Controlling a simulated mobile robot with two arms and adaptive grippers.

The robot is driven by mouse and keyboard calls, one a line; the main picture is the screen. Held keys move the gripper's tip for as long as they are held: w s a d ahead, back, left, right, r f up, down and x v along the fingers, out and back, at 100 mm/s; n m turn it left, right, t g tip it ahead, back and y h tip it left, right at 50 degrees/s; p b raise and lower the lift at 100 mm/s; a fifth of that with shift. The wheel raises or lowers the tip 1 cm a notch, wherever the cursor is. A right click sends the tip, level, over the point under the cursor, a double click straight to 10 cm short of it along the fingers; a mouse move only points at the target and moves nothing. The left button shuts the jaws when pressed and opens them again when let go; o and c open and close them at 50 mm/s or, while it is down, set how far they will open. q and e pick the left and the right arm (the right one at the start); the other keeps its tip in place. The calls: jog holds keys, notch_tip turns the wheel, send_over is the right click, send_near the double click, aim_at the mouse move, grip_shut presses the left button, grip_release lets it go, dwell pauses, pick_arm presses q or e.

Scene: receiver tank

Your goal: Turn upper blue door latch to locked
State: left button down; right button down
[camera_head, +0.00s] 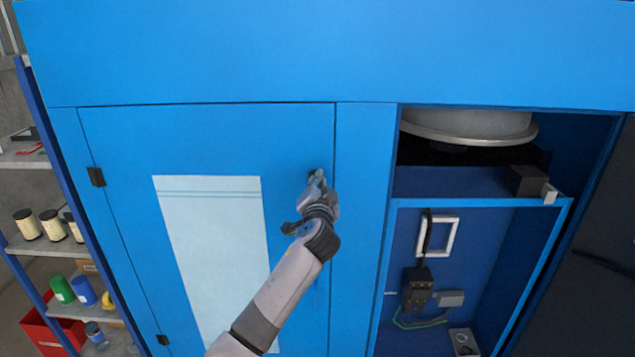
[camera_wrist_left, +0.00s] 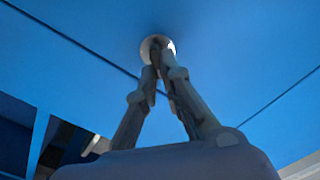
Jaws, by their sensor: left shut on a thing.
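The blue door (camera_head: 205,140) is closed and flush in the blue cabinet front, with dark hinges on its left edge. The upper latch (camera_wrist_left: 158,44) is a small round, light-rimmed piece on the door near its right edge. In the head view my left gripper (camera_head: 316,178) reaches up to the latch and mostly covers it. In the left wrist view the fingers of my left gripper (camera_wrist_left: 162,62) come together at the latch, shut on it. The fingers hide the latch's middle, so its turn angle cannot be told. My right gripper is not in view.
To the right is an open cabinet bay with a round metal tank (camera_head: 470,125) above and a blue panel with electrical boxes (camera_head: 418,285) below. The door face around my gripper is clear.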

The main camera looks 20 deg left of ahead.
pick_arm(q)
jog(key=shift+d+f+m+p, duration=0.15)
jog(key=shift+m+p, duration=0.3)
jog(key=shift+m, duration=1.2)
jog(key=shift+f+m+p, duration=0.15)
jog(key=shift+m+p, duration=0.25)
jog(key=shift+m, duration=1.2)
jog(key=shift+d+f+m+p, duration=0.15)
jog(key=shift+m+p, duration=0.3)
jog(key=shift+m, duration=1.2)
jog(key=c, duration=1.7)
grip_release()
jog(key=v, duration=1.2)
